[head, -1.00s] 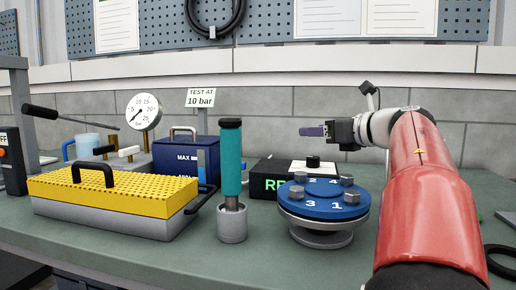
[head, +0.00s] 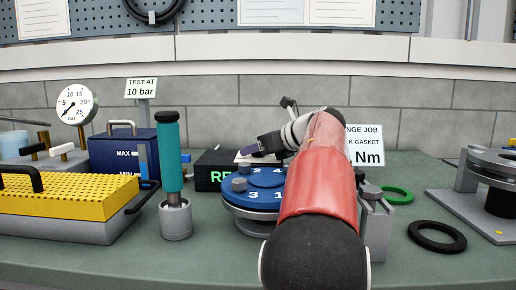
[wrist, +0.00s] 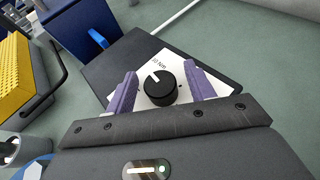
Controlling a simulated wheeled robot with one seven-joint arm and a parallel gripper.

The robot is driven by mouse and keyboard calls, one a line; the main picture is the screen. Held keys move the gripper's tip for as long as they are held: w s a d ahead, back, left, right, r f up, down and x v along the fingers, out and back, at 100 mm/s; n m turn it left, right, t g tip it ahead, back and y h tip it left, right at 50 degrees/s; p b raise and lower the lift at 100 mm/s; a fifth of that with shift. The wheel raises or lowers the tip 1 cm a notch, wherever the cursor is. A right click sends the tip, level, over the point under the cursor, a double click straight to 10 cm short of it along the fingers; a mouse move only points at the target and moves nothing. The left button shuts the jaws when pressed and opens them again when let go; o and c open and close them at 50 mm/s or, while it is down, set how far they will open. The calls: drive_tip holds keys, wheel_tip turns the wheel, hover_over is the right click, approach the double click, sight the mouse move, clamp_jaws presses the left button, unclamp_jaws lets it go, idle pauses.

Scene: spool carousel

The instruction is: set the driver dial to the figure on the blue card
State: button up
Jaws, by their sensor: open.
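The driver dial is a black round knob (wrist: 158,90) with a white pointer line, on a white plate (wrist: 145,60) on a dark box. The pointer aims up and slightly left in the wrist view, near small print that seems to read "10 Nm". My gripper (wrist: 158,92) is open, with one purple finger on each side of the knob; I cannot tell if they touch it. In the head view my gripper (head: 250,150) hangs over the dark box (head: 212,171) and hides the knob. A white card (head: 367,146) reads "NGE JOB", "K GASKET", "Nm"; my arm hides its figure. No blue card is clearly visible.
A blue turntable (head: 246,200) with numbered bolts stands in front of the box. A teal-handled tool (head: 172,155) stands upright to its left. A yellow-topped case (head: 55,198), a blue tank (head: 112,152) and a gauge (head: 76,104) are at left. Green (head: 398,194) and black (head: 437,236) rings lie right.

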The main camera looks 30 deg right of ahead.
drive_tip(key=c, duration=1)
drive_tip(key=shift+o, duration=0.2)
drive_tip(key=shift+a+m+h, duration=0.1)
drive_tip(key=shift+m+h, duration=0.2)
drive_tip(key=shift+h, duration=0.1)
drive_tip(key=m+h, duration=0.2)
drive_tip(key=shift+m+t+h, duration=0.3)
drive_tip(key=shift+h, duration=0.1)
drive_tip(key=shift+m+h, duration=1.4)
drive_tip(key=shift+h, duration=0.3)
drive_tip(key=o, duration=1)
drive_tip(key=shift+c, duration=0.2)
